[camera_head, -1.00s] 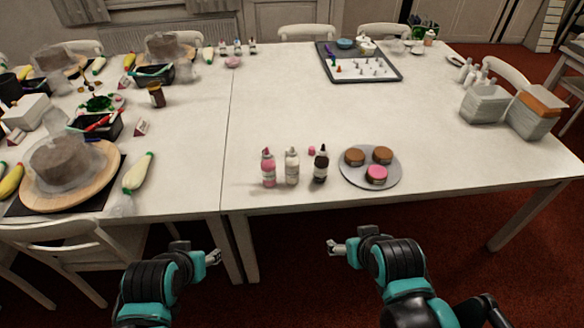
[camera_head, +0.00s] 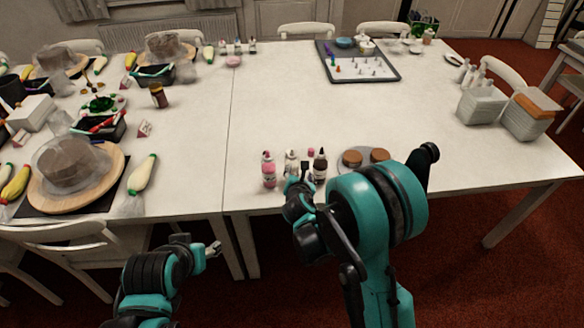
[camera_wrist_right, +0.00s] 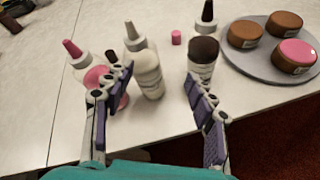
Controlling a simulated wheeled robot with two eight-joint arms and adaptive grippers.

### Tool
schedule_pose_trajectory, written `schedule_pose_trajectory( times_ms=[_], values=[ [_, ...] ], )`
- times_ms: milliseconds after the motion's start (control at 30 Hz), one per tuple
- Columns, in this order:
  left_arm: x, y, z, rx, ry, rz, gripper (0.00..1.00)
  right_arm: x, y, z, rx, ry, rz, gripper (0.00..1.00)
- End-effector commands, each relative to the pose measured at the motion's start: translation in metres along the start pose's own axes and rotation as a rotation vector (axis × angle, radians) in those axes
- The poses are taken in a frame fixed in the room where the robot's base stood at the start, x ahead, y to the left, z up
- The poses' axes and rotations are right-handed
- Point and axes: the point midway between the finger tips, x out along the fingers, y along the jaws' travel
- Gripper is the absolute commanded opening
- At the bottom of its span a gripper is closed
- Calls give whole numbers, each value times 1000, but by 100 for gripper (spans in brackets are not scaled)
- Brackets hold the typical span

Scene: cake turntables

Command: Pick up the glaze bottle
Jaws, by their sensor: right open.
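Three bottles stand upright in a row near the table's front edge: a pink one (camera_head: 268,170), a white one (camera_head: 290,158) and a dark brown one (camera_head: 320,166). I cannot tell which is the glaze bottle. My right gripper (camera_wrist_right: 158,80) is open and comes in from the front. In the right wrist view the white bottle (camera_wrist_right: 149,76) shows between its fingers, the pink bottle (camera_wrist_right: 78,58) at the left finger, and the brown bottle (camera_wrist_right: 203,52) beyond the right finger. Contact is unclear. My left gripper (camera_head: 214,250) hangs before the table; its jaws are too small to judge.
A grey plate (camera_wrist_right: 247,63) with round cakes stands right of the bottles, partly hidden by my right arm in the head view. A small pink object (camera_wrist_right: 176,37) lies behind them. A cake board (camera_head: 105,180) is at left. The table's middle is clear.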

Motion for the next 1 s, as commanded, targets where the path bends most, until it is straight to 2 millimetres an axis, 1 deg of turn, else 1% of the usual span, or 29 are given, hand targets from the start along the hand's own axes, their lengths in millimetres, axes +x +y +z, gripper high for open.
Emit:
schedule_pose_trajectory(
  times_ms=[33, 100, 200, 300, 367, 533, 800, 900, 1000],
  values=[
    [-3, 0, -2, 0, 0, 0, 53, 8, 6, -10, -98, -14, 16, 56],
    [-5, 0, -3, 0, 0, 0, 53, 16, 12, -21, -224, -35, 32, 56],
    [-6, 0, -4, 0, 0, 0, 53, 22, 16, -32, -344, -56, 45, 56],
    [-7, 0, -5, 0, 0, 0, 53, 26, 17, -37, -401, -67, 50, 56],
    [-8, 0, -6, 0, 0, 0, 53, 31, 18, -38, -412, -69, 51, 56],
    [-11, 0, -8, 0, 0, 0, 53, 51, 18, -36, -411, -68, 49, 56],
    [1, 0, 1, 0, 0, 0, 53, 91, 17, -34, -408, -68, 50, 56],
    [3, 0, 2, 0, 0, 0, 53, 100, 18, -33, -408, -67, 51, 56],
    [3, 0, 2, 0, 0, 0, 53, 103, 18, -32, -408, -67, 51, 56]
  ],
)
